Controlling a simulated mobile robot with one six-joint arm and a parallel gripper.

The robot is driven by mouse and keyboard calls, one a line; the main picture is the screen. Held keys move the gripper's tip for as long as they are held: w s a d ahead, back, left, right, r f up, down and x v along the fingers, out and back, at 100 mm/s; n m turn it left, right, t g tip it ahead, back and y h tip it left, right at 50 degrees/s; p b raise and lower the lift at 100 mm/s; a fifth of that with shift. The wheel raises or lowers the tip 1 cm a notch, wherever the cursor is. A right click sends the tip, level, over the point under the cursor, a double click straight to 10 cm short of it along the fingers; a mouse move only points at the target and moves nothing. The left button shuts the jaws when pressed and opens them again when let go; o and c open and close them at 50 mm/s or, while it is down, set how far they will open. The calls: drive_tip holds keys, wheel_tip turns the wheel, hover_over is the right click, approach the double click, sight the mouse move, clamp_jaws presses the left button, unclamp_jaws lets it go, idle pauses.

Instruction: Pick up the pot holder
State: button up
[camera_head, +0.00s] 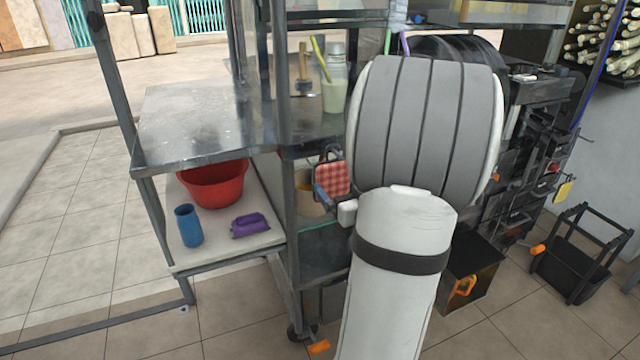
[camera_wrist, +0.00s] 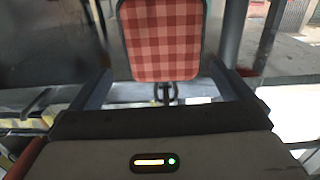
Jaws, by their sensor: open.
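The pot holder (camera_head: 334,179) is a red checked square pad with a dark edge. In the head view it stands roughly upright beside the cart's post, just left of my arm. In the wrist view the pot holder (camera_wrist: 163,40) fills the top middle, with a small dark loop or hook below it. My gripper (camera_wrist: 163,72) is open, with one finger toward each side of the pad's lower end and visible gaps between. In the head view my gripper (camera_head: 324,194) is partly hidden by my arm, close to the pad. I cannot tell how the pad is supported.
A metal counter (camera_head: 190,120) is above a shelf (camera_head: 215,255) with a red basin (camera_head: 212,186), a blue cup (camera_head: 188,226) and a purple item (camera_head: 250,225). A cart post (camera_head: 287,190) stands close left of the pot holder.

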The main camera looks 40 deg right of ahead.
sight(334, 180)
drive_tip(key=x, duration=0.4)
drive_tip(key=f+b+x, duration=0.1)
drive_tip(key=x, duration=0.1)
drive_tip(key=shift+w+a+f, duration=0.1)
drive_tip(key=shift+w+a, duration=0.2)
drive_tip(key=shift+w+d, duration=0.15)
drive_tip(key=shift+w, duration=0.45)
drive_tip(key=shift+c, duration=0.2)
drive_tip(key=c, duration=0.8)
